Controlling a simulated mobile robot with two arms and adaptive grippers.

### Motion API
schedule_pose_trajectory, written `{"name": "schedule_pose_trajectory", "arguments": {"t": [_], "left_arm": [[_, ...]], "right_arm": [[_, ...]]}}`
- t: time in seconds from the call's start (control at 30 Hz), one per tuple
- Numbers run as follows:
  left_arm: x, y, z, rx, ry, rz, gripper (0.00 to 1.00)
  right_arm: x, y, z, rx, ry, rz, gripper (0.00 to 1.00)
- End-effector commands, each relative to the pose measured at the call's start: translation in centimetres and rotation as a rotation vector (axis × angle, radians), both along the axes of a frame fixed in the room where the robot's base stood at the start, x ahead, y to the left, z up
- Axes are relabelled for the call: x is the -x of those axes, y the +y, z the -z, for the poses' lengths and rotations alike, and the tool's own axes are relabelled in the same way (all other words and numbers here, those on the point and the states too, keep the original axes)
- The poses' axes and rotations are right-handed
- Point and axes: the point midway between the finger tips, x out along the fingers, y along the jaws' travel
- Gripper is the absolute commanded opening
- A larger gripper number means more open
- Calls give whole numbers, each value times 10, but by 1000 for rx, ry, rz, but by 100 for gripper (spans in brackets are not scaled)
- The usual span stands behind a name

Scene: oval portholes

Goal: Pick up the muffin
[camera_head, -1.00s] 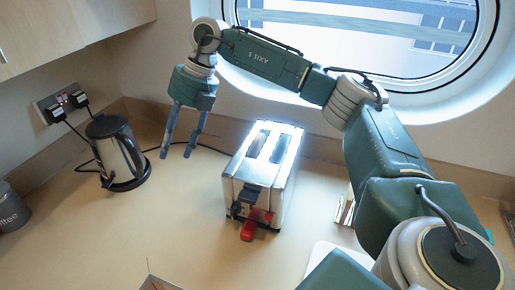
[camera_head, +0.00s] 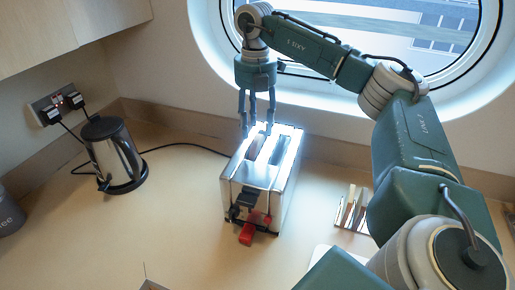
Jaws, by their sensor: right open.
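My right gripper (camera_head: 256,130) is open and points down, with its fingers over the back of the silver toaster (camera_head: 250,178), near the slots. I cannot tell whether the fingertips reach into a slot. The toaster stands on the counter and has a dark lever and a red part at its front. I cannot make out a muffin clearly; the slots are partly hidden by the fingers and glare. My left gripper is not in view.
A steel kettle (camera_head: 116,155) stands on the left, its cord running behind toward the toaster. A rack (camera_head: 353,209) stands right of the toaster, near my right arm. A dark canister (camera_head: 8,215) is at the left edge. The counter (camera_head: 165,225) between kettle and toaster is clear.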

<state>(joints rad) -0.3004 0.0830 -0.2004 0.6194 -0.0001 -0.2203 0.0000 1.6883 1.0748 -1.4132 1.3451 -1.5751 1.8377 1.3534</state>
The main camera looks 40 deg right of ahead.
Motion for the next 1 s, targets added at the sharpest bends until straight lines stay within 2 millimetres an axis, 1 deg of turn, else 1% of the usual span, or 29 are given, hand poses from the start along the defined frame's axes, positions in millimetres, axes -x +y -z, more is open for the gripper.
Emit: {"name": "schedule_pose_trajectory", "arguments": {"t": [0.03,0.1,0.2,0.3,0.47,0.5,0.57,0.6,0.7,1.0], "left_arm": [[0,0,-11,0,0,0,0],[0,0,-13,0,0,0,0],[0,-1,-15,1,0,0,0],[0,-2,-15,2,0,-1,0],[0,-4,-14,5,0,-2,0],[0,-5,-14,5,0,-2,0],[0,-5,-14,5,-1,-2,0],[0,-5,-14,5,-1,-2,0],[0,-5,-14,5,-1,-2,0],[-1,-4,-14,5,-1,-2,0]], "right_arm": [[0,-1,4,1,5,0,45],[0,-1,16,1,4,-1,45],[0,-1,27,0,2,-1,45],[-1,-1,31,0,-1,-1,45],[-1,0,31,0,-1,-1,45],[-1,0,31,0,-1,-1,41],[-1,0,31,0,-1,-1,29],[-1,0,31,0,-1,-1,21],[-1,0,31,0,-1,-1,2],[-1,0,31,0,-1,-1,2]]}}
